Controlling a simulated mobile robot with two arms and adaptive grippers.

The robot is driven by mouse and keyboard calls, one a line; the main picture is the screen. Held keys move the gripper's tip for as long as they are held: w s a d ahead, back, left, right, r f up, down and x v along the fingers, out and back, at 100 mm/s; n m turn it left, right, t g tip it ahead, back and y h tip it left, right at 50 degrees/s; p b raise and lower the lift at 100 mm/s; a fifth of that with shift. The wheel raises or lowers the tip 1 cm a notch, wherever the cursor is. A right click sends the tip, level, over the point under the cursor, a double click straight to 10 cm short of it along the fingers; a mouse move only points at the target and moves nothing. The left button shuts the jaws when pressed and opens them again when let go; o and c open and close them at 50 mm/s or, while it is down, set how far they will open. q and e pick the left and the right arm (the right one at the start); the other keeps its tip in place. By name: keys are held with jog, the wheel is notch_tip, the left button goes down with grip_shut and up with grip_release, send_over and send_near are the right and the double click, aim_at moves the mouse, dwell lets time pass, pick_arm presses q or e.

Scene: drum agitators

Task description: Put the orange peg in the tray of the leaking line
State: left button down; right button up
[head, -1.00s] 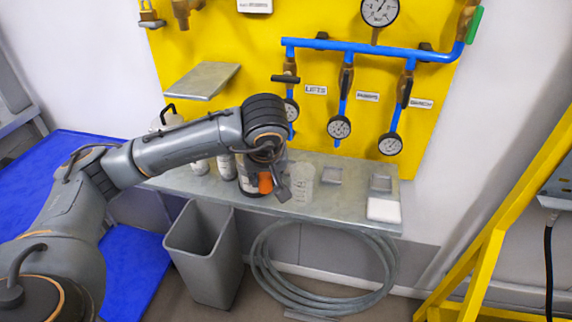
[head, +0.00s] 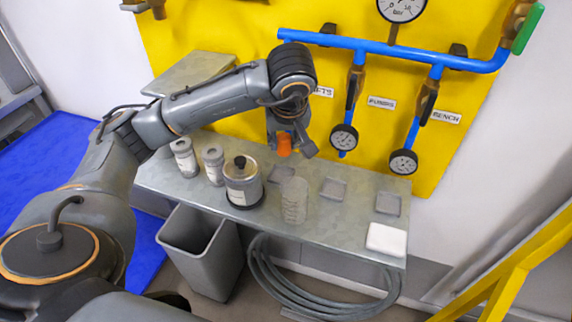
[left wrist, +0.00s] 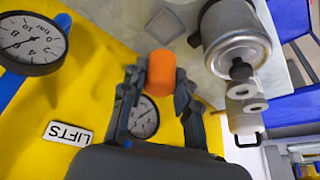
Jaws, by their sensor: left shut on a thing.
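My left gripper (head: 289,149) is shut on the orange peg (head: 284,146) and holds it up in front of the yellow panel, above the back of the grey shelf. The left wrist view shows the peg (left wrist: 161,73) between the fingertips. Three small square grey trays stand in a row on the shelf: left (head: 281,174), middle (head: 333,189) and right (head: 388,203). The left tray lies just below the gripper. Above are a middle gauge (head: 343,137) and a right gauge (head: 403,162); my arm hides the left gauge. The right gripper is out of view.
A round canister with a black knob (head: 242,182), two small labelled bottles (head: 184,158) and a clear coil-like cylinder (head: 294,200) stand on the shelf. A white block (head: 386,239) lies at its right front. A grey bin (head: 200,250) and coiled hose (head: 320,292) are below.

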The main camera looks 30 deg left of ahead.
pick_arm(q)
jog(key=f, duration=0.4)
jog(key=f+p, duration=0.1)
jog(key=f, duration=0.2)
jog(key=shift+s, duration=0.4)
jog(key=f, duration=0.3)
jog(key=shift+w+f, duration=0.25)
jog(key=shift+w+a+p, duration=0.1)
jog(key=shift+a+p, duration=0.1)
jog(key=shift+p, duration=0.1)
jog(key=shift+w+a+r+p, duration=0.1)
jog(key=shift+w+a+p, duration=0.5)
jog(key=shift+w+a, duration=0.4)
jog(key=shift+w+a+f+p, duration=0.2)
jog(key=shift+w+f+p, duration=0.15)
jog(key=shift+f, duration=0.4)
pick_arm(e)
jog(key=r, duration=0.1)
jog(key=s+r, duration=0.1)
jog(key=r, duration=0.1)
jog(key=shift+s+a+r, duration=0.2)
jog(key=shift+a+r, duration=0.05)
